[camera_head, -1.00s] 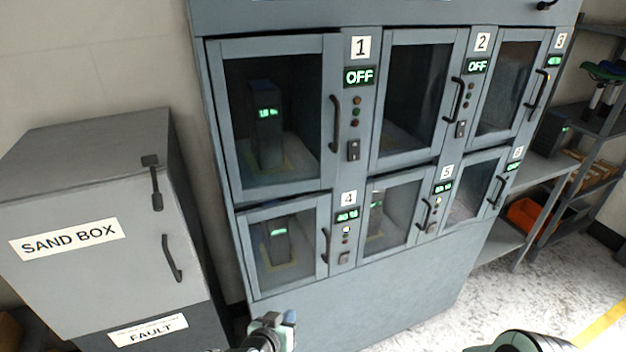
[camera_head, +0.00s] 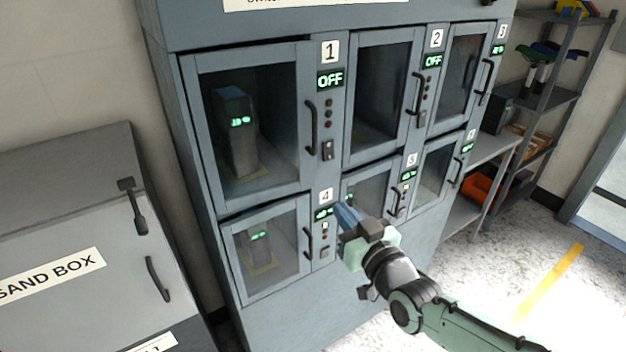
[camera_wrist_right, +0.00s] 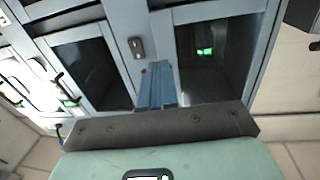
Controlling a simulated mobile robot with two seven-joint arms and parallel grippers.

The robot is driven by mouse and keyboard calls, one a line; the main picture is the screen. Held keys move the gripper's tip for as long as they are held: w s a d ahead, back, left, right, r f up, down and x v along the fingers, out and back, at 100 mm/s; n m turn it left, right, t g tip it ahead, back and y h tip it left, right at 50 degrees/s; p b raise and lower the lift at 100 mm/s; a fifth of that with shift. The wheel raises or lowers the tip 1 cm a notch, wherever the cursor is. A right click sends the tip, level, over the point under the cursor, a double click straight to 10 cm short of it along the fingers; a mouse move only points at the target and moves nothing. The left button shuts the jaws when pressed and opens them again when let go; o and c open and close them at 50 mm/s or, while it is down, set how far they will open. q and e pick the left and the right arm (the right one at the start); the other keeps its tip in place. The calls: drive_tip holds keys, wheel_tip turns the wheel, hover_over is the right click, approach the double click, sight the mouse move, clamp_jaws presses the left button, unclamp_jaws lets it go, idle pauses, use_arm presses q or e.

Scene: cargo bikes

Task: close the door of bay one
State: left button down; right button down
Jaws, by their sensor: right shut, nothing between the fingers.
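A battery with a green display (camera_head: 236,125) stands behind the glass. My right gripper (camera_head: 347,215) is shut and empty, below bay one, in front of the panel between bays four and five. Its blue fingers (camera_wrist_right: 157,84) also show in the right wrist view. My left gripper is out of view.
The bay one display (camera_head: 330,80) reads OFF. The bay four door (camera_head: 305,215) is below, and the bay two door (camera_head: 408,90) is to the right. A sand box (camera_head: 75,230) stands at left. Shelves (camera_head: 545,95) stand at right, with open floor in front.

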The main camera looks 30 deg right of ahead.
sight(310, 174)
drive_tip(key=w, duration=0.4)
drive_tip(key=w+p, duration=0.1)
drive_tip(key=w, duration=0.3)
drive_tip(key=w+p, duration=0.1)
drive_tip(key=w, duration=0.3)
drive_tip(key=shift+d, duration=0.25)
drive_tip(key=shift+s, duration=0.1)
